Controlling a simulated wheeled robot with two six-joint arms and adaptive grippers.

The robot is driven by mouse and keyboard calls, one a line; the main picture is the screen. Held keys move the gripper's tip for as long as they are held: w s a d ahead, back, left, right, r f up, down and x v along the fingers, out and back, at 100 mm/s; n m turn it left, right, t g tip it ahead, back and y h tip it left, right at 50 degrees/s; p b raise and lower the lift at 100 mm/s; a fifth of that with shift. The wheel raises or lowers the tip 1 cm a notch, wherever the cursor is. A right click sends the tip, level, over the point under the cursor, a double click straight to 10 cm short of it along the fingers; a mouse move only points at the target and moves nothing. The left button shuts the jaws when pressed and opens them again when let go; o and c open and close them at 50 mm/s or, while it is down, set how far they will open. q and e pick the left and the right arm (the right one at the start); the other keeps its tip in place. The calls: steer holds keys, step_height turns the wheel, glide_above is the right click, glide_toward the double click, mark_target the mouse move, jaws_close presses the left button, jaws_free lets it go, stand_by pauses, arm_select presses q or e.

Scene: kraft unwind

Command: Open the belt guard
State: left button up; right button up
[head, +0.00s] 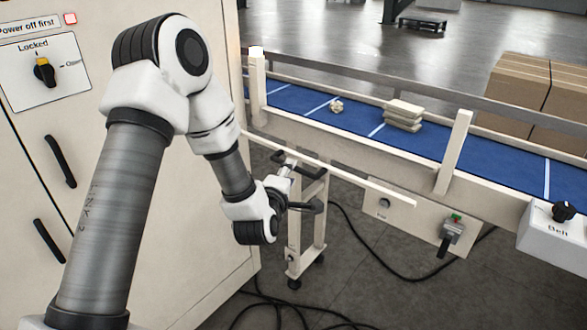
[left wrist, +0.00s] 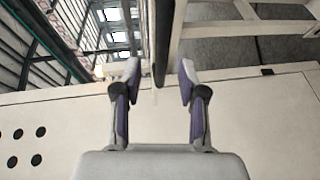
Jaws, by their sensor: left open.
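The conveyor's blue belt (head: 345,118) runs across the right half of the head view between cream side rails. A long pale bar (head: 335,167) sticks out along its near side, below the belt; I cannot tell for sure whether it is part of the guard. My left gripper (head: 303,188) is beside the conveyor's near leg, under this bar. In the left wrist view the gripper (left wrist: 158,75) is open, with its two fingers apart. A dark bar (left wrist: 162,38) shows beyond and between the fingertips; contact is not visible. My right gripper is not in view.
A cabinet with a knob (head: 44,71) marked Locked stands at left. A stack of pale slabs (head: 403,114) and a small crumpled piece (head: 337,106) lie on the belt. A belt control box (head: 556,228) is at right, cardboard boxes (head: 515,88) behind. Cables lie on the floor.

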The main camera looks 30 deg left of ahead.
mark_target(294, 152)
arm_select(q)
steer(key=p+x, duration=0.1)
steer(key=x, duration=0.3)
steer(key=shift+w+a+f, duration=0.1)
steer(key=shift+w+a, duration=0.15)
jaws_close()
steer(key=shift+w+r, duration=0.15)
steer(key=shift+r, duration=0.9)
steer(key=shift+w+r, duration=0.1)
steer(key=shift+r, duration=1)
jaws_free()
steer(key=f+v, duration=0.1)
steer(key=v, duration=0.6)
steer(key=shift+s+r, duration=0.2)
steer(key=shift+r, duration=0.25)
